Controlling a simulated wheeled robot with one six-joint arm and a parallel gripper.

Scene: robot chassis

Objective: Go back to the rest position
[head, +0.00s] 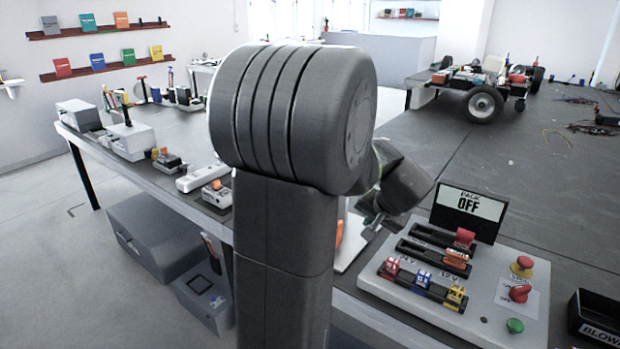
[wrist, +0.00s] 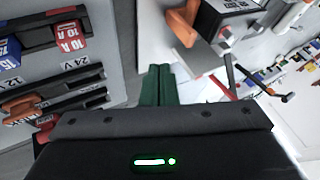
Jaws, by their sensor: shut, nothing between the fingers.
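My gripper (wrist: 158,72) shows in the wrist view as two dark green fingers side by side, closed together with nothing between them. In the head view my arm rises through the middle of the picture and bends to the right, with its wrist low over the bench. The gripper end (head: 372,222) there is small and partly hidden by the arm. It is to the left of the grey control panel (head: 400,292) and apart from it. In the wrist view the panel (wrist: 100,22) lies to the left of the fingers.
The panel carries a "PACK OFF" sign (head: 467,205), coloured fuses (head: 423,280), levers and a red button (head: 522,265). A black bin (head: 597,318) stands at the lower right. A wheeled chassis (head: 487,85) is farther back. A side bench (head: 150,150) with tools is on the left.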

